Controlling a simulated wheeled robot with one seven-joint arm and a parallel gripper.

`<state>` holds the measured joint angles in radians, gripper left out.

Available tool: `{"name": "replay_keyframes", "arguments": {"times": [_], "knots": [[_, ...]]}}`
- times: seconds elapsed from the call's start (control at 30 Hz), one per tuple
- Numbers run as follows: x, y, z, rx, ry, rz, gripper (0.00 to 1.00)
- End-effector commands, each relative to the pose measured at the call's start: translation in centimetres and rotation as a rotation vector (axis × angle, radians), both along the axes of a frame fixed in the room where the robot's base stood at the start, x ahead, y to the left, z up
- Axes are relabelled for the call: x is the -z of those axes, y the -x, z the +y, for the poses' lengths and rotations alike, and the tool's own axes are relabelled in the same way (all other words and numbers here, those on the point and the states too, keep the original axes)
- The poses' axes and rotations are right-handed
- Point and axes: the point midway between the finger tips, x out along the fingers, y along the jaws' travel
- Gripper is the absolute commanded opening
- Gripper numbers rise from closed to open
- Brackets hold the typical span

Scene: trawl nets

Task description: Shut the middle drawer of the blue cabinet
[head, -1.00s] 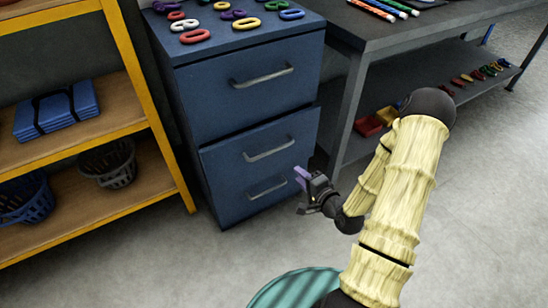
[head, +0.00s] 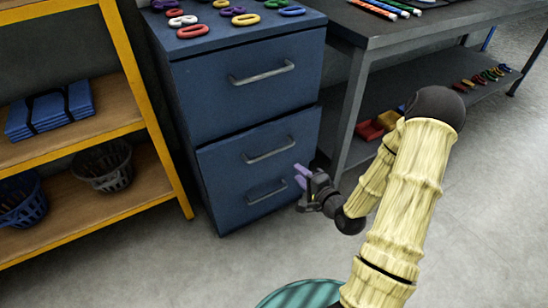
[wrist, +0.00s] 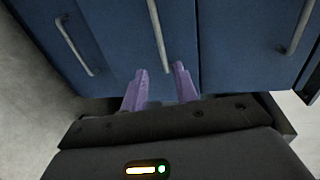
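The blue cabinet (head: 185,105) stands left of centre in the head view, with three handled drawers stacked in its front. My gripper (head: 301,177) is low in front of the cabinet's right side. Its two purple fingers are apart and empty in the wrist view (wrist: 160,82), pointing at the drawer front. I cannot tell whether they touch it.
Coloured rings (head: 246,19) lie on the cabinet top. A yellow-framed shelf (head: 150,108) with baskets and blue bundles stands at the left. A grey workbench (head: 420,25) with a lower shelf stands at the right. The floor in front is mostly clear.

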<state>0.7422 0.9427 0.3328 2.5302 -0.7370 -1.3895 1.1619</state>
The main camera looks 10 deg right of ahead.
Motion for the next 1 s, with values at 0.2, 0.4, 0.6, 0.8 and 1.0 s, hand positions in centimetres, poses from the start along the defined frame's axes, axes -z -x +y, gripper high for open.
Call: {"name": "replay_keyframes", "arguments": {"times": [0.2,0.4,0.6,0.8,1.0], "knots": [[0.6,-0.6,0.3,0.000,0.001,-0.003,0.30],[0.7,-1.1,0.6,-0.001,0.002,-0.003,0.30],[1.0,-3.3,1.5,-0.002,0.001,-0.002,0.30],[1.7,-6.6,2.5,-0.001,0.000,-0.003,0.30],[2.4,-9.9,3.6,-0.001,0.000,-0.003,0.30]]}}
